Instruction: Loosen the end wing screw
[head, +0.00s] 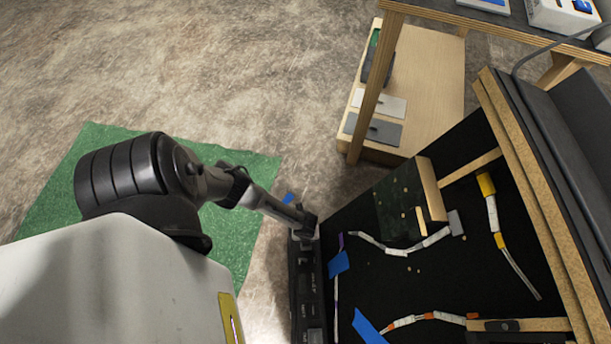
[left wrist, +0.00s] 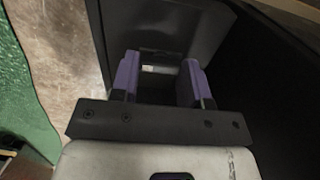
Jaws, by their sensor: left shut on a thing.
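My left gripper (head: 306,228) reaches in from the left to the upper end of the narrow black side panel (head: 305,285) of the console. In the left wrist view its two purple fingers (left wrist: 160,80) stand a little apart against a dark panel face. They are shut on a small dark part with a pale grey patch (left wrist: 158,69), which I take to be the end wing screw. Its wings and thread are mostly hidden between the fingers. In the head view the gripper covers the screw. My right gripper is in neither view.
The open console (head: 385,290) holds taped cables, a green circuit board (head: 400,205) and blue tape (head: 339,263). A wooden shelf (head: 425,85) with small devices stands behind it. A green mat (head: 105,150) lies on the floor at left. Bare floor is clear at the upper left.

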